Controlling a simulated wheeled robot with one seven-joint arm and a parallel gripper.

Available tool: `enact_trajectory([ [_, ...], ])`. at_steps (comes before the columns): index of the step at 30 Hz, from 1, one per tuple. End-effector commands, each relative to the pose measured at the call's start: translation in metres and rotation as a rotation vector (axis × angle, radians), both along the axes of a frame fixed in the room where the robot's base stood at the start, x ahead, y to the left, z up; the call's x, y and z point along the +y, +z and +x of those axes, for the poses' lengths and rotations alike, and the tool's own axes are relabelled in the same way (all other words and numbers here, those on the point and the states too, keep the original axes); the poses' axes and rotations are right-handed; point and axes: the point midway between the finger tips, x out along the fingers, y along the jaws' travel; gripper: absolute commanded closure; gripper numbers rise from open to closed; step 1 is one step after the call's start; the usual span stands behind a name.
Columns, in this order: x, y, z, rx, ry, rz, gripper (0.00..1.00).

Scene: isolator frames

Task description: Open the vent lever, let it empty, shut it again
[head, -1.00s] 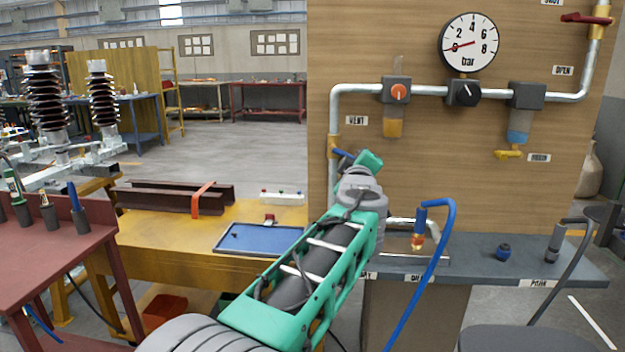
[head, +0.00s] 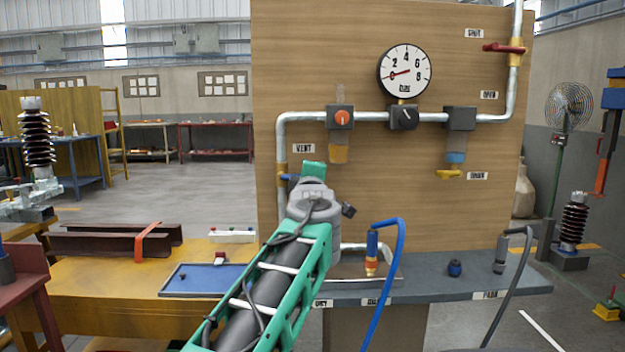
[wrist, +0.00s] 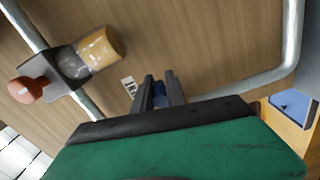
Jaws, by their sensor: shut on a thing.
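The vent valve (head: 282,172) is a brass body on the vertical pipe at the left of the wooden panel, below the VENT label (head: 304,148). Its blue vent lever (head: 287,177) sticks out to the right, roughly across the pipe; its far end is hidden behind my gripper. My gripper (wrist: 160,92) is shut on the blue lever, a bit of which shows between the two dark fingers in the wrist view (wrist: 160,95). In the head view the fingers are hidden behind my wrist. The pressure gauge (head: 404,71) has its red needle at the low left end, near 0.
An orange-knobbed regulator (head: 340,117) with an amber bowl hangs close to the right above my gripper. A red lever (head: 503,47) sits at top right. A blue hose (head: 400,270) rises from the grey shelf (head: 455,290). A yellow bench with a blue tray (head: 205,280) is at left.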

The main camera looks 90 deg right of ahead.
Motion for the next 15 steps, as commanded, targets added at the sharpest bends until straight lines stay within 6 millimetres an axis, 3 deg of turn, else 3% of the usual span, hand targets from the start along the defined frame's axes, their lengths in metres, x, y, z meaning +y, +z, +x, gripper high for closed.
enact_trajectory([
  [1,0.0014,0.0078,0.0005,0.001,-0.001,-0.014,1.0],
  [5,0.0015,0.0081,0.0005,0.001,0.0,-0.014,1.0],
  [6,0.0015,0.0082,0.0005,0.001,0.0,-0.015,0.81],
  [13,0.001,0.0052,0.0003,0.0,0.0,-0.009,0.62],
  [15,0.0008,0.0041,0.0,-0.001,0.0,-0.007,0.62],
])
